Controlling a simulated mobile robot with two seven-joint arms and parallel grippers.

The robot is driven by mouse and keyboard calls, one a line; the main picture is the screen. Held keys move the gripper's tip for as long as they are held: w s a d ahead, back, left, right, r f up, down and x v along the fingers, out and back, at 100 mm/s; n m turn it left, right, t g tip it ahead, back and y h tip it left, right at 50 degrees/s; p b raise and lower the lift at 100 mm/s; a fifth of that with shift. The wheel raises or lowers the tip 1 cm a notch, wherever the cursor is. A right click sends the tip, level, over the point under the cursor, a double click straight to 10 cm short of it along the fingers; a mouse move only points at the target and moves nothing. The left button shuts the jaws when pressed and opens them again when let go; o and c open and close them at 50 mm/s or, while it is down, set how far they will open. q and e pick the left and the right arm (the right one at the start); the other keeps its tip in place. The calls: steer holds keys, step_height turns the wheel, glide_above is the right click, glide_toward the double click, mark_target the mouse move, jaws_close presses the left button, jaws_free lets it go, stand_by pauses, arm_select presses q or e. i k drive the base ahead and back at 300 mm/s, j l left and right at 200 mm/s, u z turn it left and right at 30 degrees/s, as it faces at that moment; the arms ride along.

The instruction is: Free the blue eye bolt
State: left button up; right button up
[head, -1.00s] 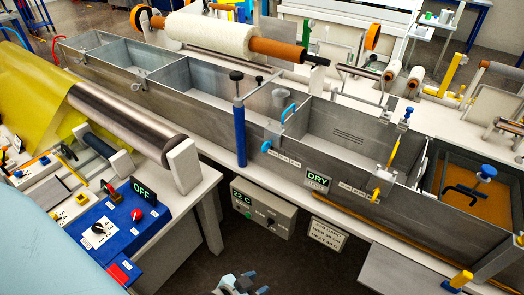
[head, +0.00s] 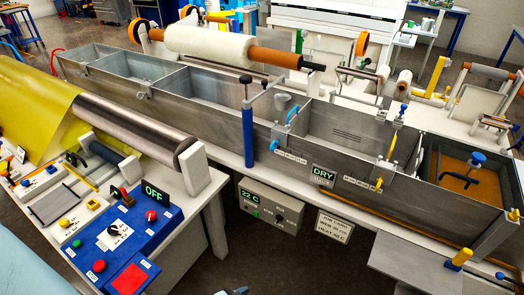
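Neither of my grippers is clearly in view. Nothing visible touches the loop.
A blue post (head: 247,125) with a black knob rises before the bath. A blue control panel (head: 120,235) with an OFF display stands at left, and a heater box (head: 270,205) is below the bath. The dark floor in front is clear.

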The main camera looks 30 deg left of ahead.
mark_target(274, 143)
steer(key=k+u, duration=0.2)
steer(key=u, duration=0.3)
steer(key=k+j+u, duration=0.15)
steer(key=u, duration=0.35)
